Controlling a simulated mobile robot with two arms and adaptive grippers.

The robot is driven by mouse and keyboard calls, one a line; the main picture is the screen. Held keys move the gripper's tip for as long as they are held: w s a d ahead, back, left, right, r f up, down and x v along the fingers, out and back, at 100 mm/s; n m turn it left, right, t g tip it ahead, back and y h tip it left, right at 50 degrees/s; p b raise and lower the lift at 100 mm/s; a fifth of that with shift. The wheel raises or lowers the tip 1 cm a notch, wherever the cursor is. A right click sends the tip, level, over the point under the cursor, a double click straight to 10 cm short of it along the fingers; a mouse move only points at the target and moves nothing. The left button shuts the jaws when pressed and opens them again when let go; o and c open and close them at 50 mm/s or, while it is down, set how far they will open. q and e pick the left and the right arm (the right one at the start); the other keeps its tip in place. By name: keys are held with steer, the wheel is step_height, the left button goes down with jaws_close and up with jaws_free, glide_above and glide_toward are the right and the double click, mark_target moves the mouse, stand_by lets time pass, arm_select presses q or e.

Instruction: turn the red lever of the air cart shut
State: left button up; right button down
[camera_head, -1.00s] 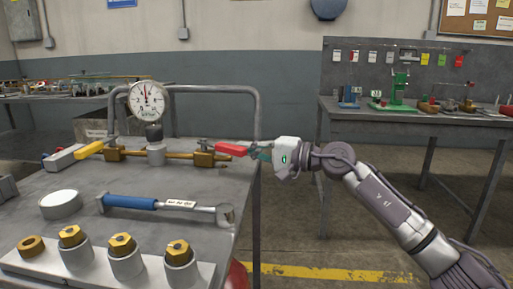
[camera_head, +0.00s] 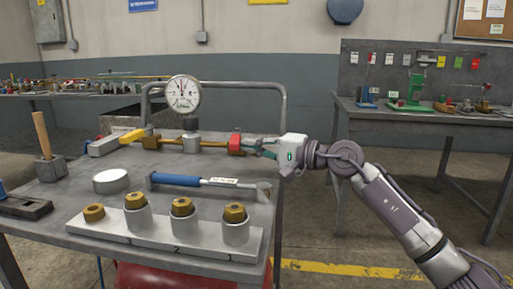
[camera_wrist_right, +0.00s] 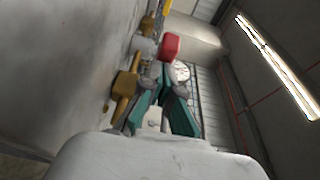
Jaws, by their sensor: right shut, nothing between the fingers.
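The air cart (camera_head: 75,200) carries a brass pipe run with a round gauge (camera_head: 183,93). The red lever (camera_head: 235,143) sits at the right end of the run and looks short, seen nearly end-on, across the pipe. It also shows in the right wrist view (camera_wrist_right: 170,46), beyond the fingertips. My right gripper (camera_head: 259,149) is just right of the lever, shut and empty. Its teal fingers (camera_wrist_right: 163,92) close together in the wrist view; I cannot tell whether they touch the lever. A yellow lever (camera_head: 133,135) lies along the left part of the run. My left gripper is not in view.
A blue-handled wrench (camera_head: 180,180), a white round lid (camera_head: 111,181) and a block with several brass fittings (camera_head: 150,232) occupy the cart top in front of the pipe. A tube frame (camera_head: 285,110) rises behind. A workbench (camera_head: 420,116) stands at the right, with open floor before it.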

steer(key=shift+s+a, duration=0.2)
steer(key=shift+a, duration=0.65)
